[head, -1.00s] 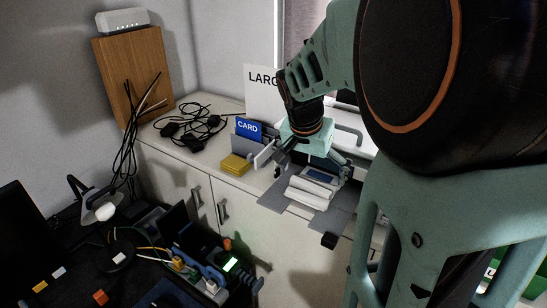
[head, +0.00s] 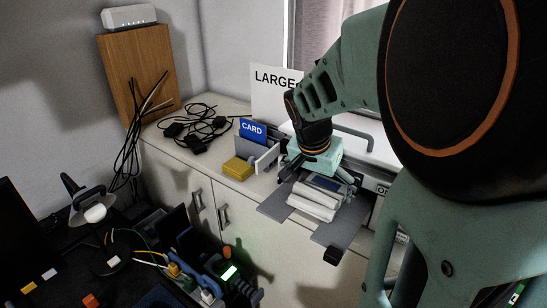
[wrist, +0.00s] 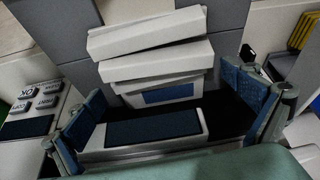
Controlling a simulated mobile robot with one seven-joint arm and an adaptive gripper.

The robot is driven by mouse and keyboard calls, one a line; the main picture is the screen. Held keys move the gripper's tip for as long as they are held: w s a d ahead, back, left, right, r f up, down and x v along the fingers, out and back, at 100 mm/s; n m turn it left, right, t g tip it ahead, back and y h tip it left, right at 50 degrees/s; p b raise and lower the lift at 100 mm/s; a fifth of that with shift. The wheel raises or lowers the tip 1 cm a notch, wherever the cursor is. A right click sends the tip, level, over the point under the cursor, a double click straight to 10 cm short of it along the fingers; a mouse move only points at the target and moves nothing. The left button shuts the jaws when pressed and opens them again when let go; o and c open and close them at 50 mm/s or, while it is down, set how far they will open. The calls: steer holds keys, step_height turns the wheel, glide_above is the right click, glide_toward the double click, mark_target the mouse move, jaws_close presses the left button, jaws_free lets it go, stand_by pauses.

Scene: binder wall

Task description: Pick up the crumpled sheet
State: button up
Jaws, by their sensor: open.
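The crumpled sheet (head: 312,205) appears to be the white, zigzag-folded piece at the front of the machine on the counter. In the wrist view its pale folds (wrist: 150,45) fan out at the top centre, beyond my fingertips. My gripper (head: 320,180) is open above and just behind the sheet, pointing down at the machine. In the wrist view my gripper (wrist: 172,108) has its blue-padded fingers wide apart, with a white block bearing a dark blue panel (wrist: 152,128) between them. Nothing is held. Whether the fingers touch anything cannot be told.
Grey flaps (head: 340,228) stick out under the sheet at the counter's front edge. Left are a yellow block (head: 237,169), a blue CARD sign (head: 253,130) and black cables (head: 197,127). A LARGE sign (head: 275,90) stands behind. A cluttered dark desk (head: 130,265) is at lower left.

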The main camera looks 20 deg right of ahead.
steer(key=shift+s, duration=0.1)
steer(key=c, duration=0.7)
steer(key=shift+r, duration=0.1)
steer(key=shift+c, duration=0.2)
